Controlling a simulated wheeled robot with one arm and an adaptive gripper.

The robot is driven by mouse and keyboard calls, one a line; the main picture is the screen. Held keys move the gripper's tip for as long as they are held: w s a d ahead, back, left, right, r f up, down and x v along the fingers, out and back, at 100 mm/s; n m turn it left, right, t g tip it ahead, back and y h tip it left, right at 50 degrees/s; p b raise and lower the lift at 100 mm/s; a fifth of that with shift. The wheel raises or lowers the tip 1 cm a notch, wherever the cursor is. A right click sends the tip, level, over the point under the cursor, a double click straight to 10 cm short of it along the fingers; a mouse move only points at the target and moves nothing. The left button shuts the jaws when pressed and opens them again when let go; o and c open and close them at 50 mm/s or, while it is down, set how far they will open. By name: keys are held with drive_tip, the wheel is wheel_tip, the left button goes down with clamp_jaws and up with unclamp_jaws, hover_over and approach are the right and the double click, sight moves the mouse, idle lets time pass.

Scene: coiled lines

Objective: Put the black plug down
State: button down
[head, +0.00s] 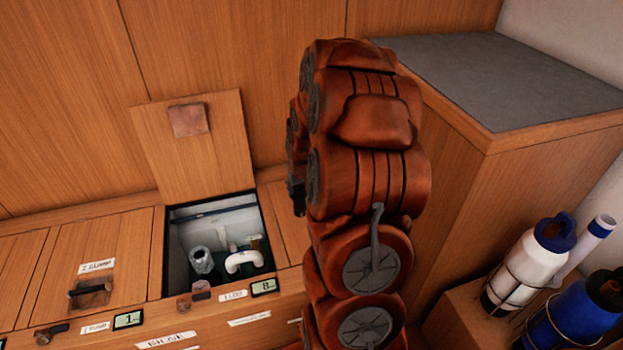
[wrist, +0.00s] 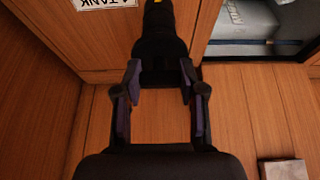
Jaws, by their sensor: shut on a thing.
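The black plug (wrist: 164,42) is in the wrist view, at the top middle, a dark body with a small yellow mark at its far end. My gripper (wrist: 161,72) has its two fingers on either side of the plug's near end and is shut on it. Wood boards show below and between the fingers. In the head view my own orange arm stands in the middle and hides most of what is behind it. I cannot make out the plug or the fingertips there.
An open hatch (head: 167,245) shows white pipes inside; its raised lid (head: 190,145) leans against the wood wall. Labelled panels and small displays (head: 128,319) line the front. A grey-topped cabinet (head: 500,75) stands at right, with a white bottle (head: 525,262) and blue bottle (head: 575,325) below it.

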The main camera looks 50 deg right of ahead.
drive_tip(key=w+d+f+b, duration=0.2)
drive_tip(key=w+d+f, duration=0.2)
drive_tip(key=d, duration=0.6)
drive_tip(key=shift+w+f, duration=0.25)
drive_tip(key=shift+w, duration=0.4)
drive_tip(key=shift+a+f, duration=0.1)
drive_tip(key=shift+f, duration=0.05)
drive_tip(key=c, duration=0.7)
unclamp_jaws()
